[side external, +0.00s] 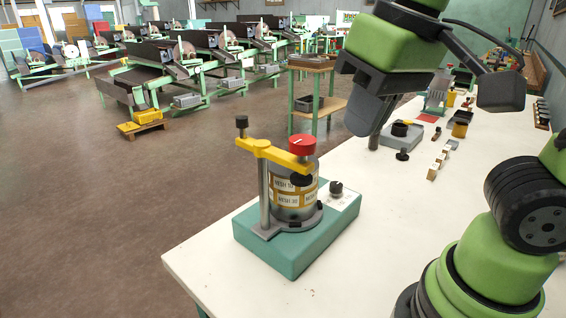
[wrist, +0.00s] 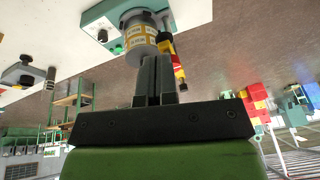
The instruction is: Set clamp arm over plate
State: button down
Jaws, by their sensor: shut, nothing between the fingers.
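The yellow clamp arm (side external: 275,155) sits on a grey post (side external: 264,197) on a teal base (side external: 290,245). It reaches across the top of a labelled drum (side external: 293,195), with a red knob (side external: 302,146) at the drum end and a black knob (side external: 241,122) at the other end. The plate under the arm is hard to make out. My gripper (side external: 366,120) is up and right of the drum, apart from it. In the wrist view its fingers (wrist: 154,82) are together and empty, with the drum (wrist: 141,46) and clamp arm (wrist: 172,52) beyond.
A dial (side external: 336,188) is on a white panel at the base's right. Another grey device (side external: 408,133) and small blocks (side external: 438,162) stand farther along the white table (side external: 385,220). The table between the clamp base and my arm is clear.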

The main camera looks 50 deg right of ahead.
jog(key=w+a+n+t+h, duration=0.1)
jog(key=w+a+h, duration=0.4)
jog(key=a, duration=0.6)
jog(key=shift+w+a+f+h, duration=0.15)
jog(key=shift+a+f+h, duration=0.1)
jog(key=shift+f+h, duration=0.25)
jog(key=w+d+f, duration=0.3)
jog(key=d+f, duration=0.4)
jog(key=d, duration=0.1)
jog(key=shift+w+d+f, duration=0.35)
jog(key=shift+d+f, duration=0.05)
